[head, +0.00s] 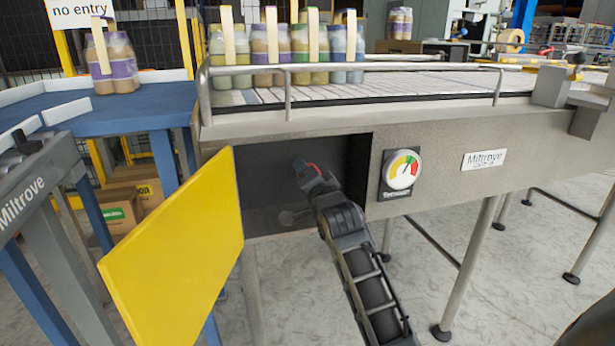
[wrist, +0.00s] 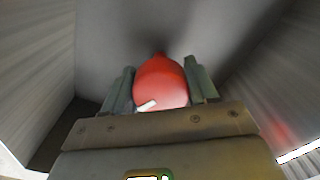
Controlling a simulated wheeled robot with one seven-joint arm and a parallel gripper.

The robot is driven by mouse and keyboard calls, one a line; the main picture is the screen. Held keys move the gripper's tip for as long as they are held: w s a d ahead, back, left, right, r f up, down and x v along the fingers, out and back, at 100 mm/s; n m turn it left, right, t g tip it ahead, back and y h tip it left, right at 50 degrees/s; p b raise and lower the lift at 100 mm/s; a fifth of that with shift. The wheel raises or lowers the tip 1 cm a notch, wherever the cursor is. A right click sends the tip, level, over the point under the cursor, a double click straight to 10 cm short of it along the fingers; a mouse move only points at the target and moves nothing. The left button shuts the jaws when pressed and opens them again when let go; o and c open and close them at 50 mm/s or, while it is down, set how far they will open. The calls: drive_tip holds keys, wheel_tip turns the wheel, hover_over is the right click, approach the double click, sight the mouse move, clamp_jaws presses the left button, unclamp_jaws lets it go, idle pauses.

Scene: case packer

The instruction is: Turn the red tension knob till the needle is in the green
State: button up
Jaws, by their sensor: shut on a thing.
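The red tension knob (wrist: 160,82) is between the two fingers of my gripper (wrist: 160,88) in the wrist view. The fingers are shut on its sides. A white mark on the knob slants up to the right. In the head view only a bit of the knob (head: 312,168) shows past my gripper (head: 308,177), inside the dark open recess of the machine. The round gauge (head: 402,169) is on the panel right of the recess. Its face has coloured bands, with green near the top. The needle points roughly upward; its exact place against the green is too small to tell.
A yellow door (head: 178,245) hangs open left of the recess (head: 282,165). The recess walls are close around my gripper. Above is a conveyor with a rail (head: 390,67) and several bottle packs. A blue table (head: 130,108) stands at left.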

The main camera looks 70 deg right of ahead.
drive_tip(key=o, duration=1)
drive_tip(key=shift+o, duration=0.2)
drive_tip(key=v, duration=0.7)
drive_tip(key=shift+s+a, duration=0.25)
drive_tip(key=shift+a, duration=0.05)
drive_tip(key=s+a+f+n+t+y+p, duration=0.1)
drive_tip(key=s+a+f+n+y, duration=0.15)
drive_tip(key=a, duration=0.45)
drive_tip(key=s+a+f+n+t+y, duration=0.1)
drive_tip(key=a+f+n+y, duration=0.1)
drive_tip(key=a+n, duration=0.35)
drive_tip(key=s+a+f+n+t+y+p, duration=0.1)
drive_tip(key=s+a+f+n+y, duration=0.15)
drive_tip(key=a, duration=0.65)
drive_tip(key=s+a+r+n+y+p, duration=0.1)
drive_tip(key=s+a+r+n+y, duration=0.1)
drive_tip(key=s+a+n, duration=0.3)
drive_tip(key=s+a+r+n+y+p, duration=0.1)
drive_tip(key=s+a+n+y, duration=0.3)
drive_tip(key=s+a, duration=0.6)
drive_tip(key=shift+s+a+r+n+y, duration=0.15)
drive_tip(key=shift+s+r+n+y, duration=0.25)
drive_tip(key=shift+s+n, duration=0.55)
